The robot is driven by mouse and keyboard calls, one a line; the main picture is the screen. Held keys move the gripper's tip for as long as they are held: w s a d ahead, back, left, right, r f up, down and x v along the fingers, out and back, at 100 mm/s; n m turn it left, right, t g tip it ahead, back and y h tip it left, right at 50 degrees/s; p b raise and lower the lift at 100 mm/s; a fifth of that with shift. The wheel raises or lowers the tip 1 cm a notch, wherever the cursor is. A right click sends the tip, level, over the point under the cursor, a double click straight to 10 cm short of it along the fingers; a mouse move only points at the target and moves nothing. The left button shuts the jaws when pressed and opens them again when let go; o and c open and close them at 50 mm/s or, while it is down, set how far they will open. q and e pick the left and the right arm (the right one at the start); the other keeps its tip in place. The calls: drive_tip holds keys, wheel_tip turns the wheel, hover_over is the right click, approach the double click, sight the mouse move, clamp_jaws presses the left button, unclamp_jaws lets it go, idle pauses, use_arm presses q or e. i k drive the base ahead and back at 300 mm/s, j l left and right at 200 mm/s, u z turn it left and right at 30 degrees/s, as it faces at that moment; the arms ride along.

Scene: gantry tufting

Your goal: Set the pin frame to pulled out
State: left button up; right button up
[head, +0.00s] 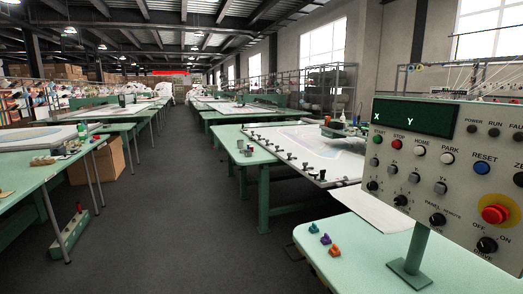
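What looks like the pin frame (342,168) is a white panel with dark pins or knobs along its near and left edges. It lies flat on a green table right of the middle in the head view, with a pale blue patch on it. Its right part is hidden behind the control panel. I cannot tell from this view how far it is pulled out. Neither of my grippers shows in the head view.
A grey control panel (440,165) with buttons stands on a green table (375,262) at the right. Small coloured clips (325,239) lie there. A left table (60,180) has a cardboard box (108,162) beneath it. The grey aisle floor (185,200) between is clear.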

sight(342, 159)
drive_tip(key=i+j+u, duration=0.4)
drive_tip(key=i, duration=0.35)
drive_tip(key=i+u, duration=0.4)
drive_tip(key=i, duration=0.35)
drive_tip(key=i+j, duration=0.1)
drive_tip(key=i, duration=1.25)
drive_tip(key=i+j, duration=0.1)
drive_tip(key=i, duration=1.25)
drive_tip(key=i+j+z, duration=0.1)
drive_tip(key=i+z, duration=0.35)
drive_tip(key=i+j+z, duration=0.2)
drive_tip(key=i+z, duration=0.2)
drive_tip(key=i+j+z, duration=0.3)
drive_tip(key=z, duration=0.15)
drive_tip(key=i+j+z, duration=0.5)
drive_tip(key=j+z, duration=0.35)
